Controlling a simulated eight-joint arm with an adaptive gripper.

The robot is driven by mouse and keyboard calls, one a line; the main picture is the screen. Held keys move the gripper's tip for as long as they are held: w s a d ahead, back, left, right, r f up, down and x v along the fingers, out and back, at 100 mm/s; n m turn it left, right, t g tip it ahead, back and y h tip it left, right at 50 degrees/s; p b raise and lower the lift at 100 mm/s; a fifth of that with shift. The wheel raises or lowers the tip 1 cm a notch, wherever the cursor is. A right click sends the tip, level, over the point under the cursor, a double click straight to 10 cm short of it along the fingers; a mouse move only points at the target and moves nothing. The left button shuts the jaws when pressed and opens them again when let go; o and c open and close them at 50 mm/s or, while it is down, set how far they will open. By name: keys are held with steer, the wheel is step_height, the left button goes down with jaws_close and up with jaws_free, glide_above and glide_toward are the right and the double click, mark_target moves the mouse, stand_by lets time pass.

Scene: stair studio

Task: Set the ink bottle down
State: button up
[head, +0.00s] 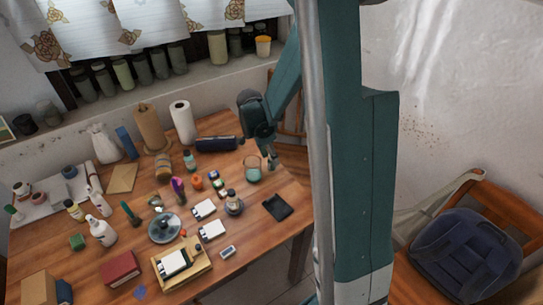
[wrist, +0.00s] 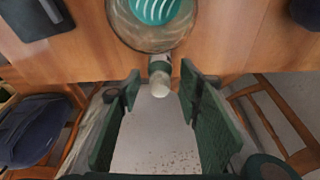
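The ink bottle appears to be the small bottle (wrist: 160,66) with a pale rounded cap and a green and white label in the wrist view. It stands at the table's edge, between or just beyond my fingertips. My gripper (wrist: 161,76) has its two green fingers spread, with a gap visible on each side of the bottle. In the head view my gripper (head: 269,150) points down at the table's right side, and the bottle (head: 273,162) is small and partly hidden by it. The bottle's base is hard to make out.
A glass (head: 252,169) with teal contents stands close beside the bottle; it also shows in the wrist view (wrist: 151,40). A black flat case (head: 278,207) lies near the table's right edge. Several jars, bottles and boxes crowd the wooden table (head: 286,187). Chairs stand beyond the edge.

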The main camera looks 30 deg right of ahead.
steer(key=shift+r, duration=0.1)
steer(key=shift+p+v, duration=0.65)
steer(key=shift+v, duration=2.1)
steer(key=shift+r, duration=0.15)
steer(key=s+a+r+n+t+y, duration=0.1)
steer(key=s+a+r+n+t, duration=0.1)
steer(key=s+a+r+n, duration=0.25)
steer(key=s+a+r+n+t, duration=0.1)
steer(key=s+a+r+n, duration=0.15)
steer(key=a+r, duration=0.4)
steer(key=s+a+r+n+t+y, duration=0.1)
steer(key=s+a+r+n+t, duration=0.1)
steer(key=s+a+r+n, duration=0.2)
steer(key=s+a+r+n+t+y, duration=0.1)
steer(key=s+a+r+n+t, duration=0.1)
steer(key=s+a+r+n, duration=0.3)
steer(key=shift+s+a+r+n+t, duration=0.25)
steer(key=shift+s+a+n, duration=0.55)
steer(key=shift+s+n, duration=1.35)
